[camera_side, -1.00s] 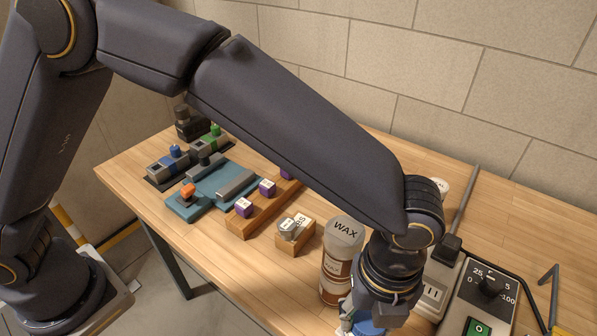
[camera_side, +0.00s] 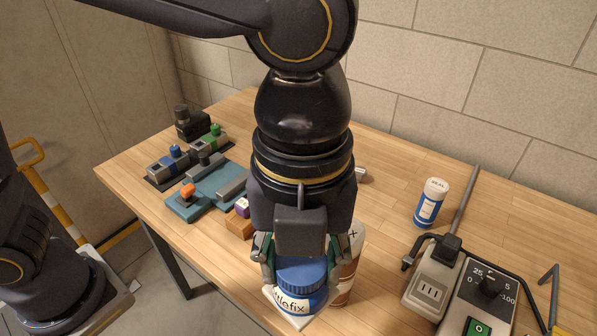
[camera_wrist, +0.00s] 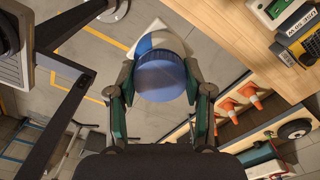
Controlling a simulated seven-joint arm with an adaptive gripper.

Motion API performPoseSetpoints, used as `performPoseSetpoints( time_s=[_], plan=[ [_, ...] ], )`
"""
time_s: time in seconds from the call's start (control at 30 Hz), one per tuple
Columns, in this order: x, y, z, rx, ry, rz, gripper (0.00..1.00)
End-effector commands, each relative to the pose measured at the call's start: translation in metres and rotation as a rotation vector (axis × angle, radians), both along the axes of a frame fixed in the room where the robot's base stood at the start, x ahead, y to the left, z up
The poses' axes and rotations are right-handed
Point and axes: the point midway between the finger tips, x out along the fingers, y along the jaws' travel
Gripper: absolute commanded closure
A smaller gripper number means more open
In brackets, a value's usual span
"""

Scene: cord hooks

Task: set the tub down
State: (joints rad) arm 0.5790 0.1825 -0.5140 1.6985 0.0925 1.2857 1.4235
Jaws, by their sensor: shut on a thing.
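The tub (camera_side: 301,292) has a ribbed blue lid and a white label with dark lettering ending in "lefix". My gripper (camera_side: 299,268) is shut on it at the lid, pointing down. In the wrist view the lid (camera_wrist: 160,76) is between the two fingers, with a pale blue-and-white part beyond it. Floor shows around the tub there, and the tabletop (camera_wrist: 215,15) is to the right. In the side view the tub is in front of the brown and white wax can (camera_side: 347,270), hiding part of it. The tub's underside is hidden.
Bare tabletop shows between the wax can and canister.

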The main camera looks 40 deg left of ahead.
Motion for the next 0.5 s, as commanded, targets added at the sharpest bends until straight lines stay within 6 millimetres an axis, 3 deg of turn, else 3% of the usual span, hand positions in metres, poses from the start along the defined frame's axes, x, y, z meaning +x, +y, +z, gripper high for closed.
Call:
performPoseSetpoints(
  time_s=[0.27,0.37,0.5],
  plan=[
    [0.049,0.033,0.001,0.0,0.001,0.148,1.0],
    [0.072,0.053,0.0,0.0,0.001,0.224,1.0],
    [0.111,0.097,0.0,-0.001,0.001,0.371,1.0]
  ],
)
